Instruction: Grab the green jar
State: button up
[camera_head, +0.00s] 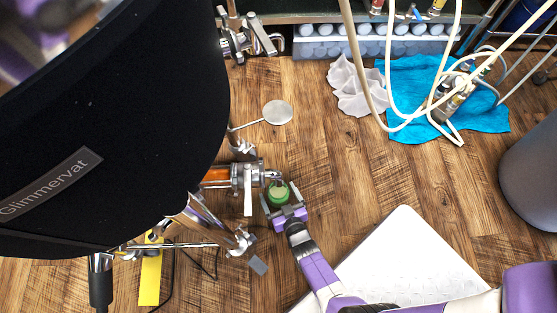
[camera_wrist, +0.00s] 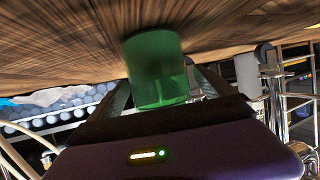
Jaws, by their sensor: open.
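The green jar (camera_head: 282,192) stands on the wooden floor beside the metal valve fittings of the big black vat. Its top shows pale inside a green rim. My gripper (camera_head: 283,203) reaches it from below in the head view, with one finger on each side of the jar. In the wrist view the green jar (camera_wrist: 156,68) is a plain translucent green cylinder between the open fingers (camera_wrist: 158,90). I cannot tell whether either finger touches it.
The black vat (camera_head: 120,130) fills the left, with pipes and valves (camera_head: 236,178) close to the jar. A round metal disc (camera_head: 277,112) sticks out above. A white platform (camera_head: 410,260) lies lower right. A blue cloth (camera_head: 405,75) with hoses lies upper right. Floor right of the jar is clear.

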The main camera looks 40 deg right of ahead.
jog(key=c, duration=1.8)
jog(key=shift+r, duration=0.1)
jog(key=shift+c, duration=0.2)
